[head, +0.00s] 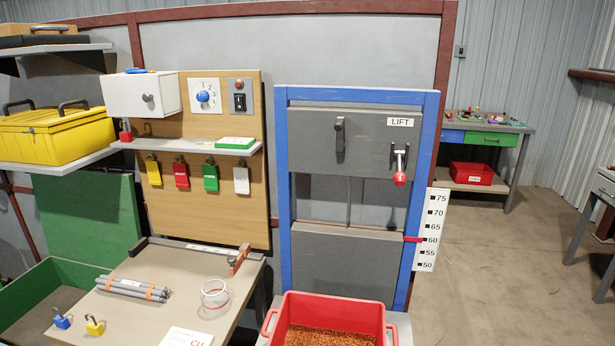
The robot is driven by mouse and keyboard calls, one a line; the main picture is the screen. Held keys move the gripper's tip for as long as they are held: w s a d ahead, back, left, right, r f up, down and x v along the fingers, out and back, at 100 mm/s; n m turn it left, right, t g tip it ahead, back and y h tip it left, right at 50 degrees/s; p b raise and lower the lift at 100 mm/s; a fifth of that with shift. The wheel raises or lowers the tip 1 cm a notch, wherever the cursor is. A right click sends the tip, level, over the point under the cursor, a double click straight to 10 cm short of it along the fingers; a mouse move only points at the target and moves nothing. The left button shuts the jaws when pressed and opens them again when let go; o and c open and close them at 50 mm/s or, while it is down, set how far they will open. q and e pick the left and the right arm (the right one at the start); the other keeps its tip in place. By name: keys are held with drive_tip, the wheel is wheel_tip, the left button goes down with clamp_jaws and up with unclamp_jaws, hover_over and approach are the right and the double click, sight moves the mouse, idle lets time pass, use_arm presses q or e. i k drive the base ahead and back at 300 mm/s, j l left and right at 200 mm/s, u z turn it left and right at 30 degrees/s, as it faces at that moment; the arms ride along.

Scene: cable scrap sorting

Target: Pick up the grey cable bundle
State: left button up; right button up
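The grey cable bundle (133,289) lies on the left part of the beige worktable (178,268). It is several straight grey lengths side by side, bound with orange bands near both ends. It lies flat, slightly slanted, its right end a little nearer to me. Nothing covers it. Neither of my grippers shows in the head view.
A clear round container (215,294) stands right of the bundle. Blue (61,319) and yellow (95,326) padlocks lie in front. A white card (187,338) lies at the front edge. A red bin (333,310) of copper-coloured bits stands right. A green bin (40,290) is left.

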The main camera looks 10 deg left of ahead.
sight(129, 287)
drive_tip(key=u, duration=1.3)
